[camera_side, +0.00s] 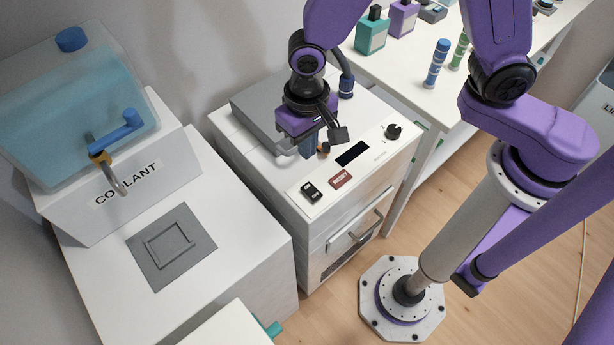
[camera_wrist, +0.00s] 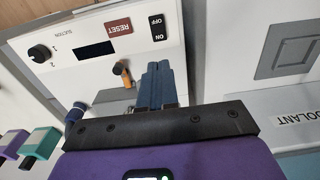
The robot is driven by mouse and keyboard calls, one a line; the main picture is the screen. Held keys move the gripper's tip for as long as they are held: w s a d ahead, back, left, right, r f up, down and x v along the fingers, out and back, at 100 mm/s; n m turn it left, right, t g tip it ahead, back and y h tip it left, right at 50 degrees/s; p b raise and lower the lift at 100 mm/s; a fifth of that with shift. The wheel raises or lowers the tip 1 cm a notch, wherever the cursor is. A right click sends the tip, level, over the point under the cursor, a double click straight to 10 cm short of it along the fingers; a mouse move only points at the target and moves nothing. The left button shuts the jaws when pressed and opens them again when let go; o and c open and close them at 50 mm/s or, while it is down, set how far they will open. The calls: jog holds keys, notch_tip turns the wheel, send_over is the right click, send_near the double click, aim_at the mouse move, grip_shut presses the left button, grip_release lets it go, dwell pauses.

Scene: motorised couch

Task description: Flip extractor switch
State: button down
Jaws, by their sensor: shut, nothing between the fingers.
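The extractor (camera_side: 345,225) is a white cabinet whose top front panel carries the controls. Its black ON/OFF switch (camera_side: 311,191) is at the panel's left end; it shows in the wrist view (camera_wrist: 158,27) with ON and OFF lettering. I cannot tell which side is pressed. My gripper (camera_side: 309,152) points down over the cabinet top, behind the switch and apart from it. In the wrist view its blue fingers (camera_wrist: 159,68) are together with nothing between them, below the switch in the picture.
Beside the switch are a red RESET button (camera_wrist: 118,26), a dark display (camera_wrist: 95,50) and a black suction knob (camera_wrist: 40,53). A small orange-brown part (camera_wrist: 122,72) stands close to my fingers. The coolant tank (camera_side: 75,110) is at left. Bottles (camera_side: 372,32) stand on the table behind.

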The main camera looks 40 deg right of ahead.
aim_at(308, 188)
notch_tip(308, 188, down, 12)
jog(key=shift+r, duration=0.1)
dwell(0.5)
jog(key=shift+f, duration=0.25)
dwell(0.4)
jog(key=shift+s, duration=0.15)
jog(key=shift+s+r, duration=0.2)
jog(key=shift+s, duration=0.45)
jog(key=shift+w+r, duration=0.1)
